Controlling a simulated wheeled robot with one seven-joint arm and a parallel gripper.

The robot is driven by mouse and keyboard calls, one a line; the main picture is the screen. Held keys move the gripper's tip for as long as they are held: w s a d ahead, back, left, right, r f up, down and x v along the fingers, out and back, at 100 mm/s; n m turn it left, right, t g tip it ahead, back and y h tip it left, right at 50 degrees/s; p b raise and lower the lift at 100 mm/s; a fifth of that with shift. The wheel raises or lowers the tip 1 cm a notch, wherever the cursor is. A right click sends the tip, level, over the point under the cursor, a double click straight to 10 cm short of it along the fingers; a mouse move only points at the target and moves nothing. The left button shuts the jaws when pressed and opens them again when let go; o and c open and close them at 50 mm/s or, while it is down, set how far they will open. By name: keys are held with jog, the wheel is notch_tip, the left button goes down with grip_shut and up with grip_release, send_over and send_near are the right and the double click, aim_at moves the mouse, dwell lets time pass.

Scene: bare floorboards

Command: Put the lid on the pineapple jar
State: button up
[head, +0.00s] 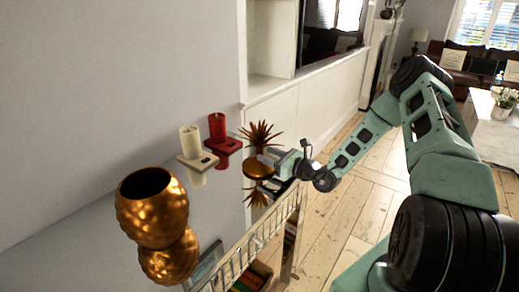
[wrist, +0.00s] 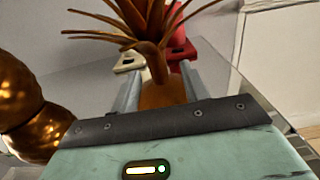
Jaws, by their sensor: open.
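The pineapple jar (head: 150,205) is a bumpy golden pot with a dark open mouth, upright at the left of the mirror-like top. It also shows at the left edge of the wrist view (wrist: 22,105). The lid (head: 259,136) is copper-brown with a spiky leaf crown, standing upright to the right of the jar. My gripper (head: 268,163) is at the lid from the right. In the wrist view my gripper (wrist: 161,88) is open, with a finger on each side of the lid's stem (wrist: 163,92). Finger contact and the lid's underside are hidden.
A cream candle (head: 190,141) and a red candle (head: 217,128) in holders stand behind, between jar and lid. The reflective console top mirrors them, and its slatted metal edge (head: 250,240) runs along the front. A wall closes the back; open floorboards (head: 330,215) lie right.

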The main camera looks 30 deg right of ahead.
aim_at(259, 150)
jog(key=x, duration=0.4)
jog(key=shift+a+r+p, duration=0.15)
jog(key=shift+r+p, duration=0.1)
jog(key=shift+p, duration=0.05)
grip_shut()
jog(key=shift+r, duration=0.2)
